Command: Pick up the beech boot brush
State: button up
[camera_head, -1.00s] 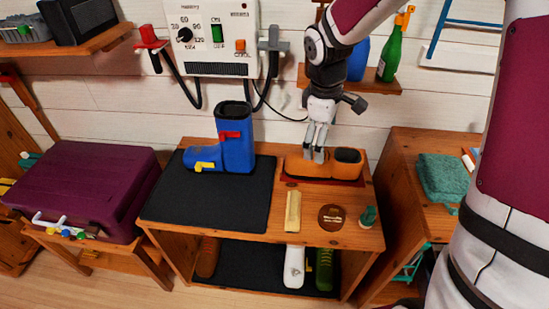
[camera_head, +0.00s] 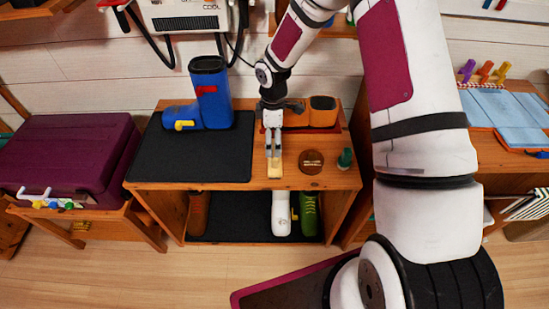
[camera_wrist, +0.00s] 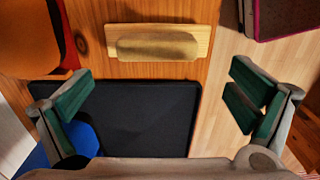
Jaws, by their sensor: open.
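The beech boot brush (camera_head: 274,172) is a pale wooden block lying on the shoe bench top near its front edge; my gripper partly covers it in the head view. In the wrist view the whole brush (camera_wrist: 158,45) shows at the top, a rounded block on a flat pale base. My gripper (camera_head: 273,150) points down over the bench by the brush. In the wrist view my gripper (camera_wrist: 160,98) has its green-padded fingers spread wide, with nothing held between them. The brush appears above the line between the fingertips. The exact height gap cannot be told.
A brown round tin (camera_head: 311,161) and a green brush-like item (camera_head: 345,158) lie to the right. An orange shoe (camera_head: 323,111) stands behind. A blue boot (camera_head: 211,95) stands on the black mat (camera_head: 190,152). More footwear (camera_head: 308,213) is on the lower shelf.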

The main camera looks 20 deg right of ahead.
aim_at(274, 164)
jog(key=shift+w+d+f, duration=0.1)
jog(key=shift+d+f, duration=0.1)
jog(key=shift+f, duration=1.4)
jog(key=shift+d+f, duration=0.15)
jog(key=shift+f, duration=1.45)
jog(key=c, duration=1.2)
